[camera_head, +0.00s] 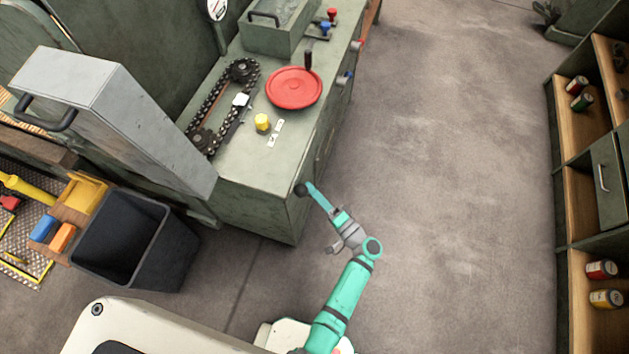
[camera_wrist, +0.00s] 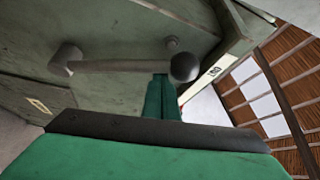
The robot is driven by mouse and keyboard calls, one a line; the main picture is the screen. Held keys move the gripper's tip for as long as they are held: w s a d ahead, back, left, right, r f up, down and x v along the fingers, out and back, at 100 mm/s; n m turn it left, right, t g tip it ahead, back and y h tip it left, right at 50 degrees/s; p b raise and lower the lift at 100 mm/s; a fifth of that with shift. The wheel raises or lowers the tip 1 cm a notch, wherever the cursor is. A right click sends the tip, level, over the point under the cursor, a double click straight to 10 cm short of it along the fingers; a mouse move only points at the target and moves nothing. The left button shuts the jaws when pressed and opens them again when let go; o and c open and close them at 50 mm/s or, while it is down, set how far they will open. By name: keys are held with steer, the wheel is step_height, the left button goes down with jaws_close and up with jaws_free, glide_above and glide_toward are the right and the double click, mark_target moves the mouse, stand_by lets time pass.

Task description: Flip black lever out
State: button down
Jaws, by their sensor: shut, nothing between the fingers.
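The black lever (camera_wrist: 120,65) is on the side of the green cabinet. It has a hub at the left, a rod and a dark ball knob (camera_wrist: 185,67) at its right end in the wrist view. In the head view only its dark knob (camera_head: 300,189) shows, at the cabinet's edge. My gripper (camera_wrist: 160,79) is shut and empty. Its tips are at the rod close to the knob; I cannot tell whether they touch. In the head view my gripper (camera_head: 312,188) is just right of the knob, with the arm coming from below.
The green cabinet (camera_head: 240,200) carries a red handwheel (camera_head: 294,88), a chain and a yellow knob (camera_head: 262,122). A black bin (camera_head: 130,240) stands at the left. Shelves (camera_head: 570,180) line the right. The floor (camera_head: 450,180) between is clear.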

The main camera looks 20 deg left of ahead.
steer(key=shift+s+f, duration=0.35)
steer(key=shift+s, duration=0.45)
steer(key=shift+s+a+f, duration=0.1)
steer(key=shift+f, duration=0.05)
steer(key=w+d+r, duration=0.1)
steer(key=w+r, duration=0.1)
steer(key=w, duration=0.2)
steer(key=v, duration=1)
steer(key=shift+w+d+f, duration=0.2)
steer(key=shift+w+f, duration=0.15)
